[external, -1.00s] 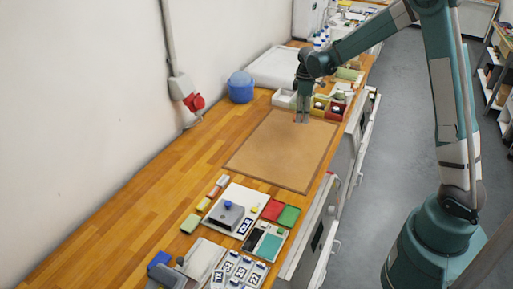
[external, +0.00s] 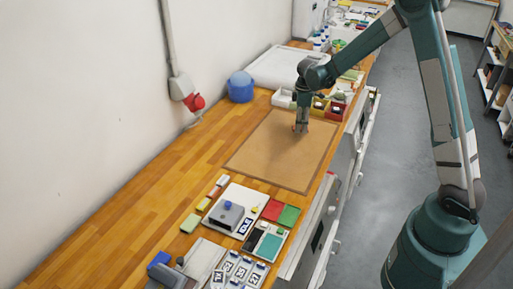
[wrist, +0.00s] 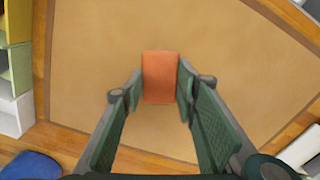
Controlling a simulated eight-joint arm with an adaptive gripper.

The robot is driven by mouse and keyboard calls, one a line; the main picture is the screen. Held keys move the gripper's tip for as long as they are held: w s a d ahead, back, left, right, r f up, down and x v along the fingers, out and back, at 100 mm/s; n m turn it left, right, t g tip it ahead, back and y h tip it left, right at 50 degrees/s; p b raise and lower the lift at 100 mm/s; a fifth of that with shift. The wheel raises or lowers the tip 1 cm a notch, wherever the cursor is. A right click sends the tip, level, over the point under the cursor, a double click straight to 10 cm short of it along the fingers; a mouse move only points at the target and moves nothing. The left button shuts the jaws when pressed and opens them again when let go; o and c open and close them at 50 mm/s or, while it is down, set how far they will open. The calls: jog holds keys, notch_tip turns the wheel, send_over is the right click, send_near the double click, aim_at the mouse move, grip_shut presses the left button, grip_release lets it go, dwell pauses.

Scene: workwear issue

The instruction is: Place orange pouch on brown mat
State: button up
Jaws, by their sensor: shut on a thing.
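The orange pouch (wrist: 160,78) is a small flat-faced block between my fingertips in the wrist view. My gripper (wrist: 159,84) is shut on it, with one finger at each side. The brown mat (wrist: 230,60) fills most of the wrist view behind the pouch. In the external view, the brown mat (external: 280,155) lies flat on the wooden bench, and my gripper (external: 301,129) points down over its far part. The pouch is too small to make out there. I cannot tell whether the pouch touches the mat or hangs just above it.
Small coloured bins (external: 320,106) stand just beyond the mat's far edge. A blue rounded container (external: 241,87) is at the back left. Trays and small parts (external: 235,215) sit in front of the mat. Most of the mat is bare.

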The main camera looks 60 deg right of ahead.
aim_at(300, 137)
jog(key=shift+f, duration=0.2)
jog(key=shift+f, duration=1.85)
jog(key=shift+f, duration=0.1)
jog(key=o, duration=0.8)
jog(key=shift+o, duration=0.4)
notch_tip(300, 137, up, 12)
jog(key=shift+r, duration=0.15)
